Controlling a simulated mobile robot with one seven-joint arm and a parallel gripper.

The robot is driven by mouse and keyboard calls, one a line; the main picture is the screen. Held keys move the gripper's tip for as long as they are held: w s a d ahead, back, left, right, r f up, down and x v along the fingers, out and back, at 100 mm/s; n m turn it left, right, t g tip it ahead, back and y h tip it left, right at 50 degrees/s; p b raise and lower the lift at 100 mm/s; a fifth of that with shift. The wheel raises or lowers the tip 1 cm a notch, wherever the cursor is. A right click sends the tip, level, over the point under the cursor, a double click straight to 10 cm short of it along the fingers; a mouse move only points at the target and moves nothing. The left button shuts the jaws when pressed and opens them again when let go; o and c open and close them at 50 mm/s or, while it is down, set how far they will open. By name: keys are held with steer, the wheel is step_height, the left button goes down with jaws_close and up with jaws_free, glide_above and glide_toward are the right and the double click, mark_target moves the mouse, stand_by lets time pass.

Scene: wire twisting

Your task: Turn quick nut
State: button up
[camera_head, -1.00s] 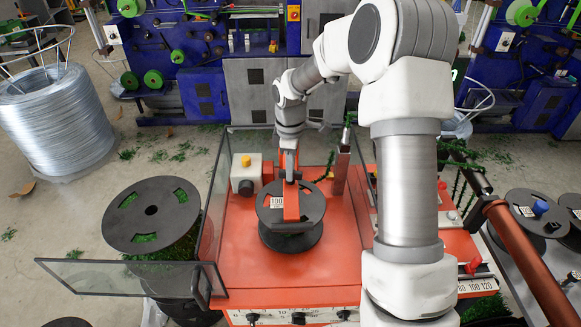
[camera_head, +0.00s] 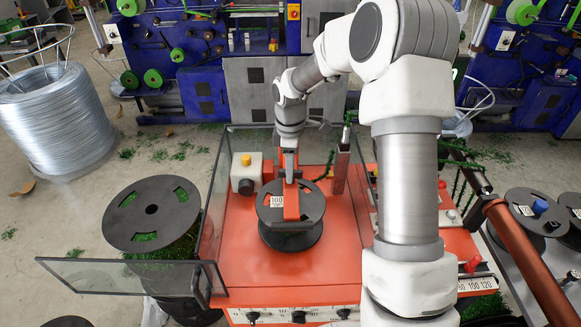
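A black spool (camera_head: 272,215) sits on the orange machine (camera_head: 330,265), inside its clear-walled bay. An orange bar (camera_head: 291,203) lies across the middle of the spool's top, and a small white label marked 100 is beside it. My gripper (camera_head: 290,181) reaches down from behind to the spool's top, at the far end of the orange bar. The quick nut is not clearly visible; the gripper and bar cover the area around the spool's centre. The fingers are too small and merged with the orange parts to show whether they are open or closed.
A clear door (camera_head: 118,277) stands swung out at the left. A larger black spool (camera_head: 150,240) is beside the machine. A box with a yellow button (camera_head: 246,172) and an upright metal post (camera_head: 341,168) stand near the gripper. A red-brown rail (camera_head: 530,262) runs along the right.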

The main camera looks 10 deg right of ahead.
steer(key=shift+r, duration=0.1)
step_height(320, 180, up, 17)
steer(key=shift+r, duration=0.15)
stand_by(0.4)
steer(key=s+r+m+t+h, duration=0.1)
steer(key=s+r+m, duration=0.25)
steer(key=s, duration=0.35)
steer(key=s+r+m+t, duration=0.2)
steer(key=s+r+m, duration=0.15)
steer(key=s, duration=0.45)
steer(key=s+f+m+t+y, duration=0.1)
steer(key=s+f+m+t, duration=0.1)
steer(key=s+m, duration=0.5)
steer(key=s+f, duration=0.1)
steer(key=s, duration=0.5)
steer(key=shift+s+f+t, duration=0.2)
steer(key=shift+f+t, duration=0.1)
steer(key=shift+f, duration=0.1)
